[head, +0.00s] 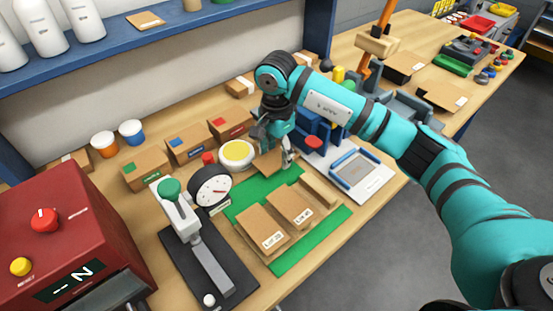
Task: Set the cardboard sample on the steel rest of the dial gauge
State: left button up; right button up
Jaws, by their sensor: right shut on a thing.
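My right gripper (284,151) is shut on a brown cardboard sample (268,163) above the far end of the green mat; I cannot tell whether the sample still touches the mat. The dial gauge (210,186) has a round white face and stands left of the gripper, with a green-knobbed lever beside it. A grey steel bar (212,264) runs along its dark base towards the front. I cannot clearly make out the gauge's steel rest. My left gripper is out of view.
Labelled cardboard pieces (263,230) lie on the green mat (310,243). A red box with a display (65,232) stands at left. Small cartons (147,168) and a yellow-topped round tub (237,153) line the back. A white tray (357,174) sits at right.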

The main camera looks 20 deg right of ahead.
aim_at(277, 158)
jog(key=shift+d+f, duration=0.1)
jog(key=shift+f, duration=2.2)
jog(key=o, duration=0.7)
jog(key=shift+o, duration=0.2)
jog(key=shift+p, duration=0.3)
